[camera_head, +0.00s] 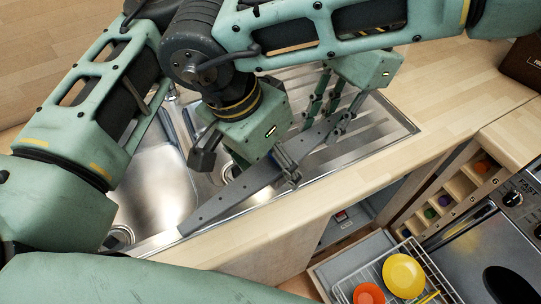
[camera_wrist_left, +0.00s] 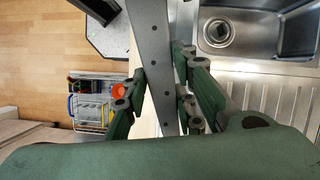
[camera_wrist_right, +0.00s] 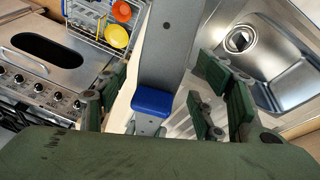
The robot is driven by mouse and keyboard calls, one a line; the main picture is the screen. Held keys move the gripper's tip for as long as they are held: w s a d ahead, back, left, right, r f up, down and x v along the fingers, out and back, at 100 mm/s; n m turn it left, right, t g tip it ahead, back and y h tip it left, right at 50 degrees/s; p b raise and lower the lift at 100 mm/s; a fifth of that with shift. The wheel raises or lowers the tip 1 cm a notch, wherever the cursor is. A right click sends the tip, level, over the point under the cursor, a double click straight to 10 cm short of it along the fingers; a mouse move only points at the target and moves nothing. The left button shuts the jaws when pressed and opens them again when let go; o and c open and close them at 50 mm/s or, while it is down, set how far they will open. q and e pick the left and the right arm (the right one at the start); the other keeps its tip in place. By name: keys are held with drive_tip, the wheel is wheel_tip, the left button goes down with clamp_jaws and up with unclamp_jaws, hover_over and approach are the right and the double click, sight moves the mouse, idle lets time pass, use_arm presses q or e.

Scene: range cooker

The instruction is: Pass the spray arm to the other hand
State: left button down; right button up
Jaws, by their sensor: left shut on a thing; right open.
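The spray arm (camera_head: 232,202) is a long grey bar with small holes, held at a slant above the sink. My left gripper (camera_head: 326,117) is shut on it toward its upper right end. In the left wrist view the bar (camera_wrist_left: 150,45) passes between the fingers. My right gripper (camera_head: 248,168) is open, with its fingers apart on either side of the bar's middle. In the right wrist view the bar (camera_wrist_right: 170,45) lies between the spread fingers, with a blue part (camera_wrist_right: 152,102) on it. I cannot tell whether either right finger touches it.
A steel sink (camera_head: 152,190) with a drainboard lies below, set in a wooden counter (camera_head: 440,100). At the lower right a pulled-out wire rack (camera_head: 432,272) holds a yellow dish (camera_head: 403,275) and an orange dish (camera_head: 369,294). A cooker (camera_head: 490,262) stands beside it.

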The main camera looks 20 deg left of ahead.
drive_tip(key=shift+c, duration=0.3)
drive_tip(key=c, duration=1.1)
use_arm(q)
drive_tip(key=c, duration=1.8)
unclamp_jaws()
use_arm(e)
drive_tip(key=shift+c, duration=0.6)
use_arm(q)
drive_tip(key=shift+o, duration=0.9)
use_arm(e)
drive_tip(key=shift+c, duration=1.4)
use_arm(q)
drive_tip(key=shift+o, duration=1.3)
use_arm(e)
clamp_jaws()
